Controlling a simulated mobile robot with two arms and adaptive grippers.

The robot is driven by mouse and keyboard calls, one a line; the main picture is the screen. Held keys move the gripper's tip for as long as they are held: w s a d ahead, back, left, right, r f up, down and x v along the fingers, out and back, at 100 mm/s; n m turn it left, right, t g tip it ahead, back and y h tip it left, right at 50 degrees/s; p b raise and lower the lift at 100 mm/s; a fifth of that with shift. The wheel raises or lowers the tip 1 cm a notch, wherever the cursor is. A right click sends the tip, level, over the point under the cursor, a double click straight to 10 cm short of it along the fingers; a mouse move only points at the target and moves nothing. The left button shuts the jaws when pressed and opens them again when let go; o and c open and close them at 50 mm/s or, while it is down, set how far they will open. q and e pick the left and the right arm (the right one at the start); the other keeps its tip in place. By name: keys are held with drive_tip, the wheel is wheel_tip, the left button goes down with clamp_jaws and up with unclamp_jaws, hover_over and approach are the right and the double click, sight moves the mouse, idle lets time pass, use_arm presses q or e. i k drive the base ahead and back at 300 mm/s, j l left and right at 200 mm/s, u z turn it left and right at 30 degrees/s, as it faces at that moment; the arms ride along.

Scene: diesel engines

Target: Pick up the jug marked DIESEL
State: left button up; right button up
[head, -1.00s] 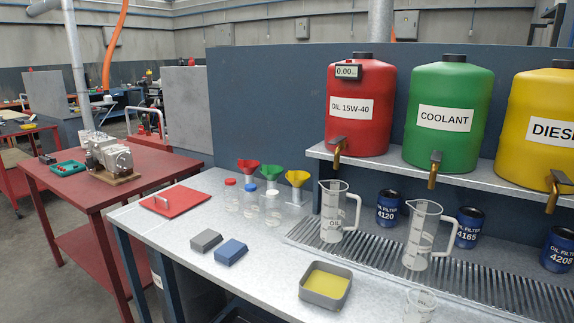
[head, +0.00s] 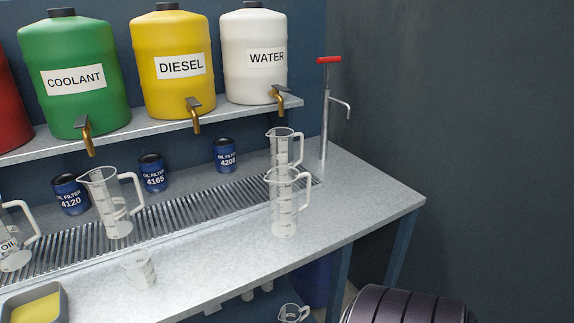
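Several clear measuring jugs with white handles are in the head view. One at the left edge (head: 14,240) reads OIL. One stands at the drip grate (head: 112,205), and two stand close together near the bench's right end, one behind (head: 281,147) and one in front (head: 284,208). Another jug (head: 291,313) shows low down below the bench top, partly cut off. I can read no DIESEL mark on any jug. The word DIESEL shows on the yellow tank (head: 172,90) on the shelf. Neither of my grippers is in view.
A green COOLANT tank (head: 75,100) and a white WATER tank (head: 254,75) flank the yellow tank. Blue oil filters (head: 154,172) stand under the shelf. A small beaker (head: 140,268) stands at the front. A red-handled pump (head: 326,110) rises at the right. The bench's right corner (head: 395,205) is bare.

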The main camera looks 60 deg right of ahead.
sight(289, 201)
drive_tip(key=z, duration=1.75)
